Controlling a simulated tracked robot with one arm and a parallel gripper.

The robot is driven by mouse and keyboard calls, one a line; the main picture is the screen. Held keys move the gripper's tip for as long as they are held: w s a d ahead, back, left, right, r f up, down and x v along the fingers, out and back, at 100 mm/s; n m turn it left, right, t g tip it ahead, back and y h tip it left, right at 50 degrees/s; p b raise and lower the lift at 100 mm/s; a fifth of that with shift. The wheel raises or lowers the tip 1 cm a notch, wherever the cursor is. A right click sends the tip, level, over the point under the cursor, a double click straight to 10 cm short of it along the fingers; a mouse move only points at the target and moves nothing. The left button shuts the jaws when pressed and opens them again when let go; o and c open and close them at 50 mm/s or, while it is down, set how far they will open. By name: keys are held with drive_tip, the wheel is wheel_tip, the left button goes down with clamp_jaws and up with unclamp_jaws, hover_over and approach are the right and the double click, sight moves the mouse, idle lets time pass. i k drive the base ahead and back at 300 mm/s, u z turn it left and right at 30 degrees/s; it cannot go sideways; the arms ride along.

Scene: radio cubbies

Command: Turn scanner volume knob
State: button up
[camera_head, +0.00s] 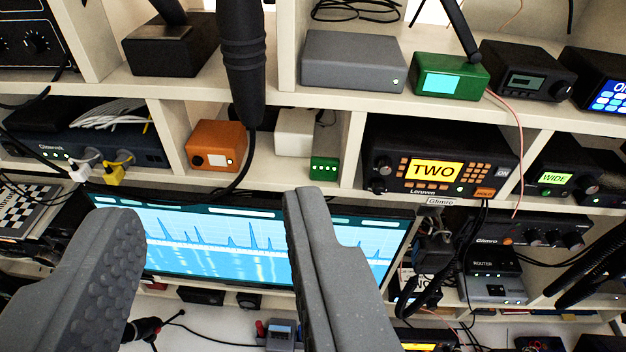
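No thing in view is clearly labelled as a scanner. A black radio (437,145) with an orange display reading "TWO" sits in the middle-right cubby. It has orange buttons and round knobs (380,175) at its left end. A smaller radio (565,180) with a green display reading "WIDE" and a knob (590,186) stands right of it. My gripper (215,212) is open and empty. Its two grey fingers are wide apart in front of the spectrum monitor (225,235), left of and below the "TWO" radio, and touch no knob that I can see.
An orange box (215,146), a grey box (353,62) and a green device (449,77) sit on the shelves. Shelf dividers and loose cables surround the radios. Thick black cables show at right.

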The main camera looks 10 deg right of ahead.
sight(385, 163)
drive_tip(key=u, duration=0.3)
drive_tip(key=k, duration=1.85)
drive_tip(key=z, duration=0.75)
drive_tip(key=i, duration=1.65)
drive_tip(key=u, duration=0.05)
